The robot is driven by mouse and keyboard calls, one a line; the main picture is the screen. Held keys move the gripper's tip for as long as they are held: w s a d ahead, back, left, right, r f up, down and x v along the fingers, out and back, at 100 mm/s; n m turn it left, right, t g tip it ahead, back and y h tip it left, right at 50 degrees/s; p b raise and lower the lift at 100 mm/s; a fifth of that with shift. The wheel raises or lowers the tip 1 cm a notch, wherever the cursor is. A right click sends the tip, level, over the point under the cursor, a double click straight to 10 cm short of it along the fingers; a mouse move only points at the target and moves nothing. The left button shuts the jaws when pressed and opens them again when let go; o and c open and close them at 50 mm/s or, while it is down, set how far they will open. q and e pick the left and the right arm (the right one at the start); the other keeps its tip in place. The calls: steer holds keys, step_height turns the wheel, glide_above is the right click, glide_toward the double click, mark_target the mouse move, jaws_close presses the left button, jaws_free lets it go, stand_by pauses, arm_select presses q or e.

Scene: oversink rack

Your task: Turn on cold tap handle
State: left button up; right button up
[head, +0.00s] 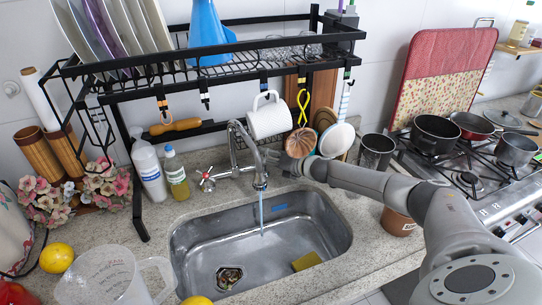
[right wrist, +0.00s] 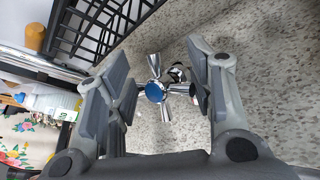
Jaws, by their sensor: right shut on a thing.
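The cold tap handle (right wrist: 156,91), a chrome cross with a blue cap, shows in the right wrist view between the two finger pads of my right gripper (right wrist: 160,98). That gripper is shut on the handle. In the head view my right gripper (head: 298,168) is just right of the faucet (head: 258,165) and hides most of the cold handle. A thin bluish stream of water (head: 261,214) falls from the spout into the sink. The other tap handle (head: 207,180), with a reddish cap, is left of the faucet. My left gripper is not in view.
The steel sink (head: 205,250) lies below, with a yellow sponge (head: 306,261) in it. A black dish rack (head: 140,88) stands over the back, with a white mug (head: 268,120) hanging. A dark cup (head: 376,150) and brown pot (head: 398,222) are close to my right arm.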

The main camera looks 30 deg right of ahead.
steer(key=shift+w+a+r, duration=0.2)
steer(key=shift+a+r, duration=0.2)
steer(key=o, duration=0.6)
steer(key=shift+o, duration=1.4)
steer(key=shift+a, duration=0.1)
steer(key=shift+o, duration=0.2)
steer(key=shift+w+a, duration=0.1)
steer(key=shift+f, duration=0.2)
steer(key=shift+s+d, duration=0.2)
steer(key=shift+f, duration=0.1)
